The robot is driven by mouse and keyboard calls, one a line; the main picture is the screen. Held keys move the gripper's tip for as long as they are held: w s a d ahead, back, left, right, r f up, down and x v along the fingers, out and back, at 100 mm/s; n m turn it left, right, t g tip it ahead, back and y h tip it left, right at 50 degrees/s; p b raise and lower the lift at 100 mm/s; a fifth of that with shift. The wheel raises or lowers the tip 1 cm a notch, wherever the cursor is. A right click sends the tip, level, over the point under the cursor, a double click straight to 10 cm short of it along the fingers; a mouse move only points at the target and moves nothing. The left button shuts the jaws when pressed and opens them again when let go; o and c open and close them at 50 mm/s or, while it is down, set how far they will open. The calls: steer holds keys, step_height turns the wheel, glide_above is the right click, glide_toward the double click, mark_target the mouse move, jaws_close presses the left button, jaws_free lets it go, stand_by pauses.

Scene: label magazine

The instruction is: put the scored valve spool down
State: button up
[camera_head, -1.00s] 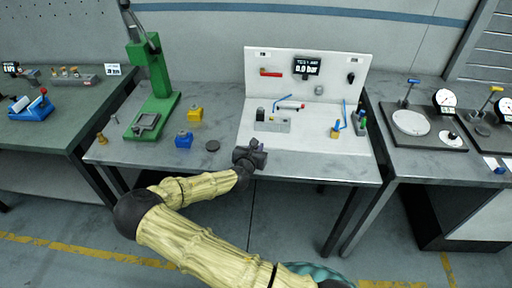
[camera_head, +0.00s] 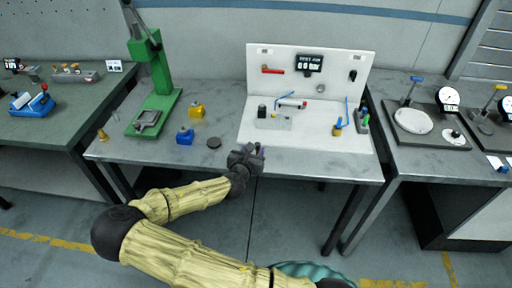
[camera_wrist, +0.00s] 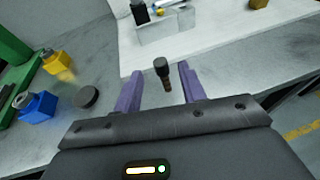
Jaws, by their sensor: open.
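The valve spool (camera_wrist: 163,72), with a dark round head and a thin brownish stem, shows in the wrist view between the two purple fingers of my gripper (camera_wrist: 160,70). The fingers stand apart, with a gap on each side of it. It appears near the front edge of the white board; I cannot tell whether it stands on the bench. Scoring on it is too small to see. In the head view my gripper (camera_head: 258,151) is over the front edge of the bench, and the spool cannot be made out there.
The white test board (camera_head: 325,141) bears a grey block (camera_head: 274,122). To the left are a dark disc (camera_head: 214,143), a blue block (camera_head: 185,137), a yellow block (camera_head: 196,110) and a green press (camera_head: 157,85). Bare grey bench (camera_head: 165,163) lies at front left.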

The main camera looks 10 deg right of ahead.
steer(key=v, duration=0.6)
steer(key=shift+s+a, duration=0.15)
steer(key=shift+s, duration=0.15)
steer(key=s+d+f+m+g+y, duration=0.1)
steer(key=s+d+f+m+g, duration=0.2)
steer(key=s+m+g, duration=0.35)
steer(key=s+d+f+m+g+y, duration=0.1)
steer(key=s+d+f+m+g, duration=0.25)
steer(key=m, duration=0.65)
steer(key=s+r+m+y, duration=0.2)
steer(key=s+r+m, duration=0.2)
steer(key=r+m, duration=0.3)
steer(key=s+r+m+y, duration=0.3)
steer(key=s+r+m, duration=0.2)
steer(key=r, duration=0.3)
steer(key=shift+a+m, duration=0.45)
steer(key=shift+m, duration=0.4)
steer(key=shift+w, duration=0.1)
